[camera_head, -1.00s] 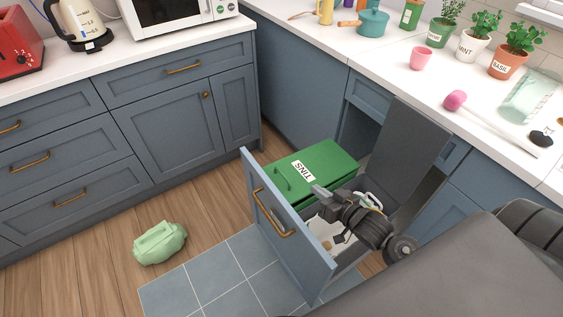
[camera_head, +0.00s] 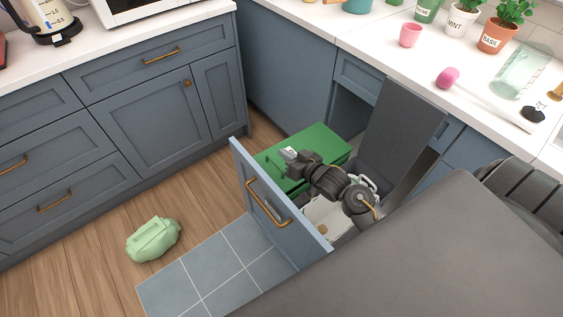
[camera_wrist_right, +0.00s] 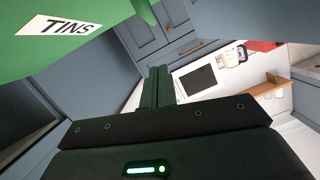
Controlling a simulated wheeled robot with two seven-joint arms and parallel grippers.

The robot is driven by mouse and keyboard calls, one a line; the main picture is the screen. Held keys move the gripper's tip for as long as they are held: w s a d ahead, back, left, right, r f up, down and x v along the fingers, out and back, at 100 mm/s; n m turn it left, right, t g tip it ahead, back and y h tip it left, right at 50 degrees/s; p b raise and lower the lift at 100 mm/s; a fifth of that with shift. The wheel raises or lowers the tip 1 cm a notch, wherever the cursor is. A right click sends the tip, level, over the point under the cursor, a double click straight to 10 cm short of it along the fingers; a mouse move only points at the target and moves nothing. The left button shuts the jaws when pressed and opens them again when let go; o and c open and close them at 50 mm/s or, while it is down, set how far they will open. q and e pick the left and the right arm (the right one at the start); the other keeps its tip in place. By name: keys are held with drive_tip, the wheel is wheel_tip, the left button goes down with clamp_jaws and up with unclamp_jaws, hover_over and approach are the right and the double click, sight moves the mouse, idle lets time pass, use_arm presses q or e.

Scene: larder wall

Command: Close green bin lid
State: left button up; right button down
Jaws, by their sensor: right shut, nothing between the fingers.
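The green bin lid (camera_head: 325,143) lies about flat over the green bin in the pulled-out drawer. Whether it is fully seated I cannot tell. Its TINS label (camera_wrist_right: 58,27) shows at the upper left of the right wrist view, on the green surface (camera_wrist_right: 95,48). My right gripper (camera_head: 288,152) is shut and empty, over the near side of the lid, hiding part of it and the label. Its fingers (camera_wrist_right: 159,88) point away from the camera in the right wrist view. I cannot tell whether they touch the lid. My left gripper is not in view.
The blue drawer front (camera_head: 262,200) stands open with a brass handle. A white bin (camera_head: 325,222) sits nearer, beneath my right arm. A dark grey panel (camera_head: 402,120) stands upright behind the bins. A pale green bag (camera_head: 153,240) lies on the floor. Counters run behind.

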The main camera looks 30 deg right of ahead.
sight(280, 169)
drive_tip(key=f, duration=0.2)
drive_tip(key=w+a+f, duration=0.1)
drive_tip(key=shift+f, duration=0.1)
drive_tip(key=shift+s+a+f, duration=0.15)
drive_tip(key=shift+f, duration=0.25)
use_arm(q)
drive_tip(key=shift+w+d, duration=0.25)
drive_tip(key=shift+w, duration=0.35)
use_arm(e)
drive_tip(key=shift+f, duration=0.1)
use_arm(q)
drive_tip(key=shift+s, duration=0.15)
use_arm(e)
drive_tip(key=shift+f+b, duration=0.15)
drive_tip(key=shift+b, duration=0.15)
drive_tip(key=f, duration=0.1)
drive_tip(key=f+b, duration=0.1)
drive_tip(key=shift+a+f, duration=0.3)
drive_tip(key=shift+f, duration=0.05)
drive_tip(key=shift+s+a+f, duration=0.1)
drive_tip(key=shift+f, duration=0.05)
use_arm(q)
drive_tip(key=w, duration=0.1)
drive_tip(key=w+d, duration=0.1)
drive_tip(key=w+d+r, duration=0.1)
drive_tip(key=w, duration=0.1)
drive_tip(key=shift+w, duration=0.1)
use_arm(e)
drive_tip(key=shift+f, duration=0.1)
